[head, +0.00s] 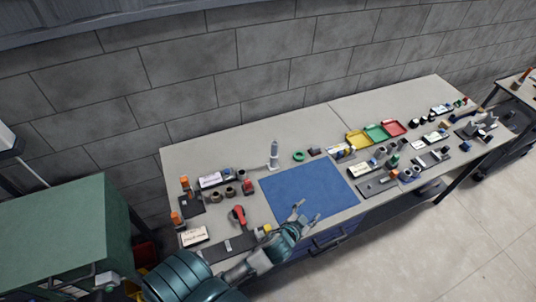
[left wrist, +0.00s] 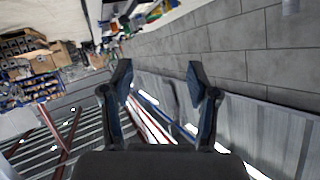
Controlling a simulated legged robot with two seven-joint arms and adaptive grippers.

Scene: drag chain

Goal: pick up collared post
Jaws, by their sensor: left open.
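A slim grey upright post (head: 274,155) with a wider lower part stands on the bench behind the blue mat (head: 302,188). It looks like the collared post, but its detail is too small to be sure. My left gripper (head: 308,212) is over the front part of the mat, open and empty, in front of the post and apart from it. In the left wrist view its two fingers (left wrist: 158,82) are spread with nothing between them. The post is not recognisable in that view. My right gripper is in neither view.
A green ring (head: 299,156) lies right of the post. Yellow, green and red trays (head: 376,133) and many small parts fill the bench's right side. A red-handled tool (head: 238,214) and small blocks lie left of the mat. The mat is otherwise bare. A block wall stands behind.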

